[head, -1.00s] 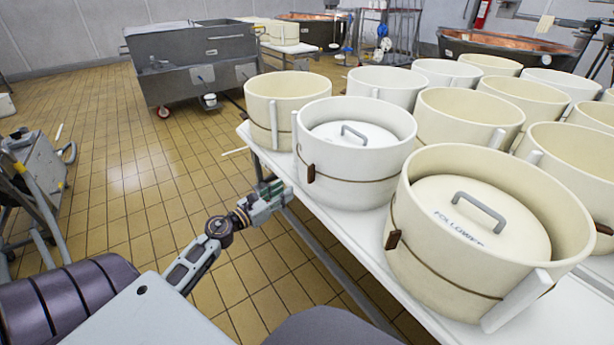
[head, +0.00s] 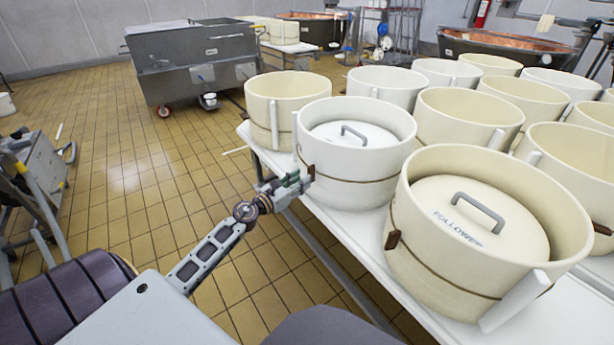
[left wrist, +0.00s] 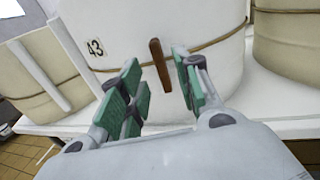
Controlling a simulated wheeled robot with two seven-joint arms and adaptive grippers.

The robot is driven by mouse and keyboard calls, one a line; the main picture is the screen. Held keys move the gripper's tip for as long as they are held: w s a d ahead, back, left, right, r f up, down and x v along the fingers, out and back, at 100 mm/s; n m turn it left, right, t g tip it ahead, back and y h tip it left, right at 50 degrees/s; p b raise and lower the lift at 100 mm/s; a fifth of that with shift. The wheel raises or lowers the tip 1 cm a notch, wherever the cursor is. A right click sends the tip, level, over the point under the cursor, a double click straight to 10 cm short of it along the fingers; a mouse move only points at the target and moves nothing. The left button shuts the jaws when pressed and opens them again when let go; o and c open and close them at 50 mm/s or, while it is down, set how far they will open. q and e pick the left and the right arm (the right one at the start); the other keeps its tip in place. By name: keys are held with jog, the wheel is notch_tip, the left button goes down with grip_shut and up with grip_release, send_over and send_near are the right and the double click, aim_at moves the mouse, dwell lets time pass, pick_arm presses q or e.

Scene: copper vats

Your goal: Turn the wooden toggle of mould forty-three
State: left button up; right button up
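Mould forty-three (head: 355,170) is a white round mould with a cord around it and a handled lid inside, on the white table. Its label "43" (left wrist: 95,48) shows in the left wrist view. The brown wooden toggle (left wrist: 160,65) sits on the cord, tilted slightly from upright, its lower end between my finger pads. My left gripper (left wrist: 160,90) is open, with green pads on both sides of the toggle and gaps between. My right gripper is not in view.
A larger cream mould (head: 440,265) with a FOLLOWER lid and its own toggle (head: 392,240) stands to the right. Several other moulds fill the white table (head: 330,222).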

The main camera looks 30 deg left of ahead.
pick_arm(q)
jog(key=shift+w+d, duration=0.2)
jog(key=shift+w, duration=0.75)
jog(key=shift+w+d, duration=0.15)
jog(key=shift+w, duration=0.75)
jog(key=shift+c, duration=0.5)
grip_shut()
